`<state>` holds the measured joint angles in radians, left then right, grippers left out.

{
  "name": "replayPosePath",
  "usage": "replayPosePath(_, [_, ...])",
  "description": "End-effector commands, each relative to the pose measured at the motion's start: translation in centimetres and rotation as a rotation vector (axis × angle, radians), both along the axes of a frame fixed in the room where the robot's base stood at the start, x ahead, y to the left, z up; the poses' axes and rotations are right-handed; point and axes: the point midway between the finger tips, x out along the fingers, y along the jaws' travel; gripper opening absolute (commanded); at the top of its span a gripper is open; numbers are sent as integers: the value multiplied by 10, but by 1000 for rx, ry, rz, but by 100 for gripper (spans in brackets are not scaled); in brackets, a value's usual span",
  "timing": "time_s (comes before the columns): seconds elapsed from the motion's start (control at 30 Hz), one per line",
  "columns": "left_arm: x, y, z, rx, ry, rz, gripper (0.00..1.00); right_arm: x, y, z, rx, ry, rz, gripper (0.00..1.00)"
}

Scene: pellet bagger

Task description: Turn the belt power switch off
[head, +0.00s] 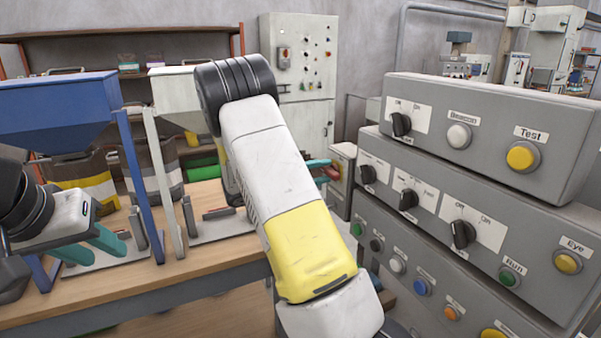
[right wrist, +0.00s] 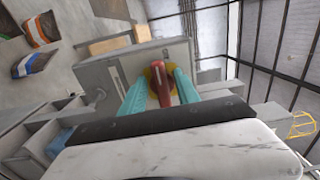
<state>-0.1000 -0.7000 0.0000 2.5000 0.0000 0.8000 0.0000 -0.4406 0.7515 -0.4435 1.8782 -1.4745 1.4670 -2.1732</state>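A red switch handle on a yellow disc (right wrist: 157,70) sits on a grey box in the right wrist view; I take it as the belt power switch, though no label is readable. In the head view the red handle (head: 331,172) shows at the grey box (head: 342,178), partly behind my right arm. My right gripper (right wrist: 162,82) has its teal fingers on either side of the handle, with slight gaps showing; contact cannot be made out. My left gripper (head: 94,248) is open and empty over the workbench at the left.
A grey control panel (head: 480,130) with several knobs and buttons stands close on the right. A blue hopper (head: 60,105) and a white hopper (head: 178,92) stand on the wooden bench (head: 130,290). A grey cabinet (head: 310,110) is behind.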

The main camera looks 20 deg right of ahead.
Motion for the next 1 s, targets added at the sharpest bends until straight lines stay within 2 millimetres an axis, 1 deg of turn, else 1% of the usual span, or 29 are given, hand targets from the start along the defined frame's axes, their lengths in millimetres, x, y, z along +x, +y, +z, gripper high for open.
replayPosePath(0.23, [0,0,0,0,0,0,36,0,0,0,-1,-1,0,40])
replayPosePath(0.3, [0,0,0,0,0,0,36,0,4,0,-1,-1,1,40])
replayPosePath(0.37, [0,0,0,0,0,0,36,0,10,0,0,-1,1,40])
replayPosePath(0.6, [0,0,0,0,0,0,36,-3,51,0,0,-1,3,40])
replayPosePath(0.7, [0,0,0,0,0,0,36,-4,64,0,-1,-2,2,40])
replayPosePath(0.83, [0,0,0,0,0,0,36,-6,76,0,0,-1,1,40])
replayPosePath(1.0, [0,0,0,0,0,0,36,-6,78,0,-1,0,0,40])
